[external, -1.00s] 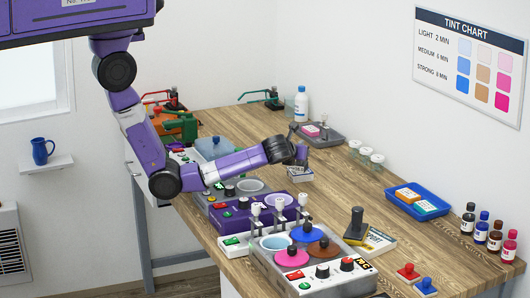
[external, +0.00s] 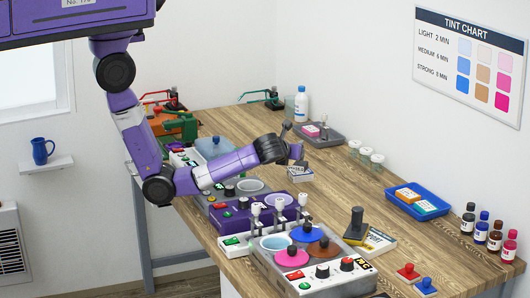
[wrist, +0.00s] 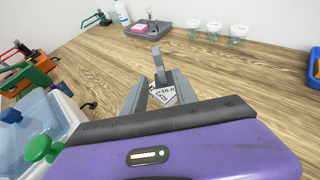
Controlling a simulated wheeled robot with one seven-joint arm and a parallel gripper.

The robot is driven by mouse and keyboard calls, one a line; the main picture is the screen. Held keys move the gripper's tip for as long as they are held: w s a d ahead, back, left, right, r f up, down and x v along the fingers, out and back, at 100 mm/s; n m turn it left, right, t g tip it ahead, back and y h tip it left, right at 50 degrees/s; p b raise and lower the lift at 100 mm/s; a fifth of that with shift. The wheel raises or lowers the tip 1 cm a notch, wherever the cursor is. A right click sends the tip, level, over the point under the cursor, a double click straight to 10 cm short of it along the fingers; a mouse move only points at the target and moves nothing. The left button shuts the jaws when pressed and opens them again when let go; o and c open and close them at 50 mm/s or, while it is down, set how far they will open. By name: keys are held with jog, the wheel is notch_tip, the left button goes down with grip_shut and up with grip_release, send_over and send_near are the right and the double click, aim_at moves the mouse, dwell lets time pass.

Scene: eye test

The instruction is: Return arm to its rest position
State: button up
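In the wrist view the two grey fingers of my gripper (wrist: 158,85) stand apart. A white label (wrist: 163,95) and a grey upright piece (wrist: 158,63) show between and beyond them.
The wooden bench (external: 345,200) holds a purple machine (external: 240,222) and a colour-plate press (external: 330,268) below my forearm. A grey tray (external: 322,138), glass jars (external: 365,155) and a blue tray (external: 430,212) lie beyond. Bare wood lies right of my gripper.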

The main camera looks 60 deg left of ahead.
jog(key=s+n+t+h+p, duration=0.1)
jog(key=s+n+t+h, duration=0.1)
jog(key=s+n, duration=0.1)
jog(key=s+r+n+t+h+p, duration=0.1)
jog(key=s+n+t+h, duration=0.1)
jog(key=s, duration=0.3)
jog(key=s+r+n+t+h+p, duration=0.1)
jog(key=s+n+t+h, duration=0.2)
jog(key=s+h, duration=0.1)
jog(key=shift+s+a+n, duration=0.2)
jog(key=shift+s+n, duration=0.1)
jog(key=shift+s, duration=0.2)
jog(key=s+f+n, duration=0.1)
jog(key=s+n, duration=0.1)
jog(key=s, duration=0.2)
jog(key=s+f+n+h+b, duration=0.1)
jog(key=s+n, duration=0.1)
jog(key=s, duration=0.3)
jog(key=s+f+n+h, duration=0.1)
jog(key=s+n, duration=0.2)
jog(key=s, duration=0.2)
jog(key=shift+d+b, duration=0.1)
jog(key=shift+b, duration=0.25)
jog(key=s+r+n+g+b, duration=0.1)
jog(key=s+n, duration=1)
jog(key=s, duration=0.2)
jog(key=shift+a+g, duration=0.4)
jog(key=shift+s, duration=0.1)
